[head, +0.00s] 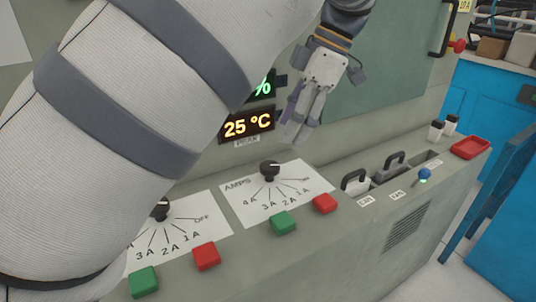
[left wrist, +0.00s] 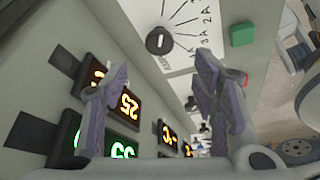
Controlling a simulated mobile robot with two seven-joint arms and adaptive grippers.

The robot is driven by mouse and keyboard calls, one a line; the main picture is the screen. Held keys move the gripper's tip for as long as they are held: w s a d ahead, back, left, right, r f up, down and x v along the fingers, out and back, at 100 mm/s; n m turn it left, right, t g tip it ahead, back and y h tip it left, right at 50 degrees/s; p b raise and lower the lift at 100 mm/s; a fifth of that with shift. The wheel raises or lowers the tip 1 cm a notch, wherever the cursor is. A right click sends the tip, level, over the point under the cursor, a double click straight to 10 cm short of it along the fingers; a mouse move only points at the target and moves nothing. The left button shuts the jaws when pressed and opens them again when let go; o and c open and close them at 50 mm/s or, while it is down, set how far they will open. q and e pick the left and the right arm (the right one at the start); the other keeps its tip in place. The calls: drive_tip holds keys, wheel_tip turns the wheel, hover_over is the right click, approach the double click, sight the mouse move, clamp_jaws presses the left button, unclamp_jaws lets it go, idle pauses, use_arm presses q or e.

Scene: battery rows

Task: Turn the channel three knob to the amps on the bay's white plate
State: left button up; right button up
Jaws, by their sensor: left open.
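A black knob (head: 269,170) stands on a white plate (head: 317,178) marked AMPS, 4A, 3A, 2A, 1A and OFF. Its white mark seems to point toward the OFF side. A second knob (head: 160,208) on a similar plate (head: 213,228) is partly covered by my left arm. No channel numbers are readable. My left gripper (head: 295,134) is empty, above and beyond the right-hand knob, pointing down. In the left wrist view the open fingers (left wrist: 162,75) have a knob (left wrist: 159,40) and its plate (left wrist: 190,58) beyond them. My right gripper is not seen.
A 25 °C display (head: 247,124) is on the wall beside the gripper. Green (head: 283,222) and red (head: 325,203) buttons line the front of the ledge. Handled blocks (head: 396,164), a blue-tipped lever (head: 424,174) and a red tray (head: 470,148) are further right.

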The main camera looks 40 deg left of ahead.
sight(269, 165)
use_arm(q)
drive_tip(key=x, duration=0.7)
drive_tip(key=shift+s+a+f+p, duration=0.1)
drive_tip(key=shift+s+f+p, duration=0.15)
drive_tip(key=shift+p, duration=0.15)
drive_tip(key=shift+s+a+f, duration=0.1)
drive_tip(key=shift+a+f, duration=0.1)
drive_tip(key=shift+f, duration=0.45)
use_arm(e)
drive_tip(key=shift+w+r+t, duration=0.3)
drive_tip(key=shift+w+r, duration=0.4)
use_arm(q)
drive_tip(key=c, duration=1.2)
drive_tip(key=shift+o, duration=0.2)
